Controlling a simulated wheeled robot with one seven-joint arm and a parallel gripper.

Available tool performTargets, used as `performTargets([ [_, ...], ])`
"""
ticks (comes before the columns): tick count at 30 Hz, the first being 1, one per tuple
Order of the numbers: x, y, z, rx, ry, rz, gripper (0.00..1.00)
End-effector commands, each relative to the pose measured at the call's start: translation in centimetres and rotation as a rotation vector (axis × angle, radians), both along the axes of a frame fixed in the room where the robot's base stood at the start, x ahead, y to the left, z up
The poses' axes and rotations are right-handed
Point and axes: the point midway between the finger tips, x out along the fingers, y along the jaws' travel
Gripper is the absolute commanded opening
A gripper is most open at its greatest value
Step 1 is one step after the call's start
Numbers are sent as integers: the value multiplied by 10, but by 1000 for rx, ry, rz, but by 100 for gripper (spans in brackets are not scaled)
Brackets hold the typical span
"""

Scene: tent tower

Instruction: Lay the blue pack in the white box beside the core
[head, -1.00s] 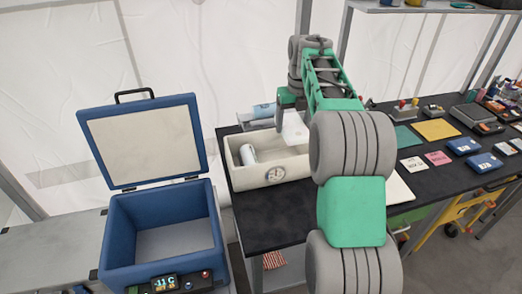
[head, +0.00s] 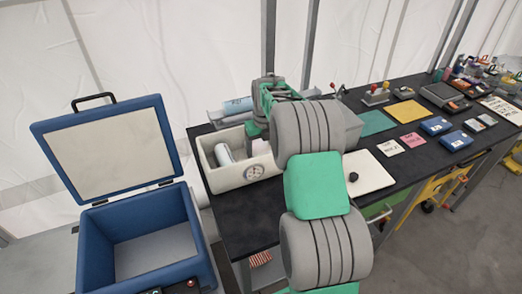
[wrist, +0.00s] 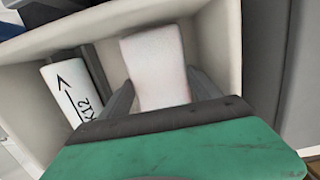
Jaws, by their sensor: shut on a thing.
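The white box (head: 225,181) stands on the black table with a round dial on its front. The core (head: 223,153), a white cylinder, lies in its left part; in the wrist view the core (wrist: 66,92) shows a black arrow and lettering. My gripper (wrist: 160,82) is shut on a pale, whitish pack (wrist: 155,55), which looks frosted rather than blue. The pack is between the box walls, to the right of the core with a gap. I cannot tell whether it touches the box floor.
An open blue cooler (head: 140,243) stands left, its lid (head: 108,150) raised. Blue cases (head: 437,126) and cards lie farther right.

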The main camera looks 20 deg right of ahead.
Motion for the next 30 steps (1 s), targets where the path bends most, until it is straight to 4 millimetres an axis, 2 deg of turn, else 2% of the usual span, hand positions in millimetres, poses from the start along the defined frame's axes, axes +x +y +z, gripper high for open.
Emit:
performTargets([
  [3,0,0,-14,0,0,0,18],
  [14,0,0,-21,0,-1,0,18],
  [15,0,0,-20,0,0,0,76],
  [18,0,0,-20,0,0,0,81],
  [25,0,0,-18,0,0,0,81],
  [28,0,0,-10,-1,-3,1,81],
  [30,-1,0,2,-1,-5,1,81],
])
